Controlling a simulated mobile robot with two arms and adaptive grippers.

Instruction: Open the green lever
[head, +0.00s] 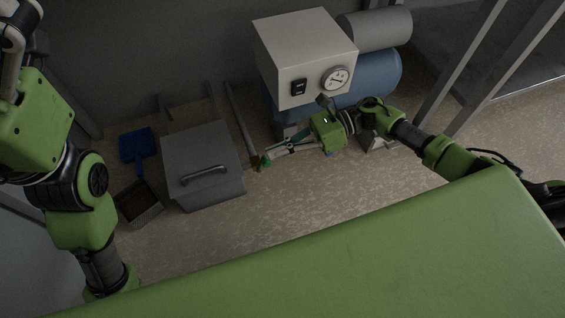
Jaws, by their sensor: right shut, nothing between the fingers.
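The green lever (255,161) is small and sits at the lower end of a thin grey pipe (240,120), just right of the grey bin. My right gripper (267,158) reaches in from the right with its fingers pointing left. Its fingers are shut and empty, with the tips at the lever. The tips partly cover the lever, and I cannot tell whether they touch it. My left arm comes in at the left edge, and its gripper does not show.
A grey lidded bin (203,163) stands left of the lever. A blue dustpan (137,146) and a dark tray (137,205) lie further left. A white box with a gauge (305,60) and a blue tank (378,78) stand behind my right arm. The floor in front is clear.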

